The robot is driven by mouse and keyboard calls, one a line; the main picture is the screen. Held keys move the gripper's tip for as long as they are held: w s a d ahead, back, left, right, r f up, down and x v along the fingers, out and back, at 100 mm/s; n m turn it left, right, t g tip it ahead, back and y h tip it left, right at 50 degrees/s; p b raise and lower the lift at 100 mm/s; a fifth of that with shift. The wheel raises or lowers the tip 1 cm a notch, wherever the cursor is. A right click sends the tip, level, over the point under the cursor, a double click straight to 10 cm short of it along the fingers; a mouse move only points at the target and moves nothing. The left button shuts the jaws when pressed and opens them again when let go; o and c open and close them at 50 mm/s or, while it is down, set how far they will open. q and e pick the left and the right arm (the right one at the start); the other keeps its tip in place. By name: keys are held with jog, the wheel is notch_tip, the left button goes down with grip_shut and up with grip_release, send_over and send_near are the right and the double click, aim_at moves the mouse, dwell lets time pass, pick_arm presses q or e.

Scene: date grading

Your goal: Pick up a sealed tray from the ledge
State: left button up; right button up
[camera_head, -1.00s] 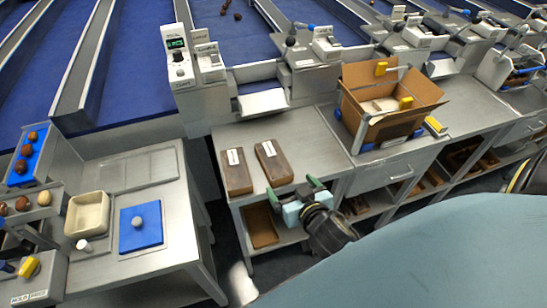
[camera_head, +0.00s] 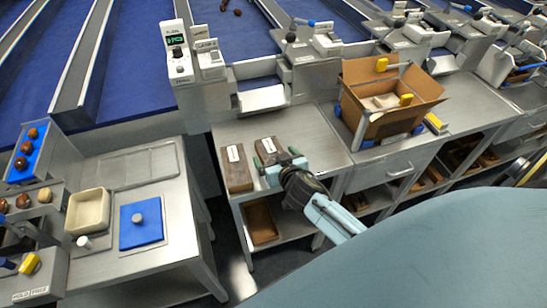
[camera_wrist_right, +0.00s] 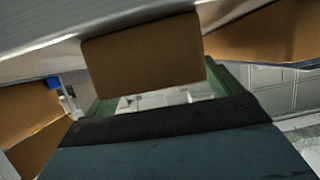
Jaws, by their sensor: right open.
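Two brown trays with white labels lie on the grey metal ledge (camera_head: 318,140). The left tray (camera_head: 238,176) is in full view. The right tray (camera_head: 266,146) is partly hidden by my right gripper (camera_head: 276,158). This gripper is open, its green fingertips at the near end of the right tray, one toward each side. In the right wrist view a brown block-like end (camera_wrist_right: 145,55), seemingly of that tray, fills the space between the green fingers (camera_wrist_right: 160,92). I cannot tell whether they touch it. My left gripper is not in view.
An open cardboard box (camera_head: 385,95) stands on the bench to the right. A lower shelf holds a brown tray (camera_head: 262,222). On the left bench are a beige bowl (camera_head: 88,212) and a blue pad (camera_head: 140,225). A scale unit (camera_head: 178,55) stands behind the ledge.

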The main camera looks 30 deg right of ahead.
jog(key=shift+w+f, duration=0.1)
jog(key=shift+w, duration=0.1)
jog(key=c, duration=1.1)
jog(key=shift+c, duration=0.2)
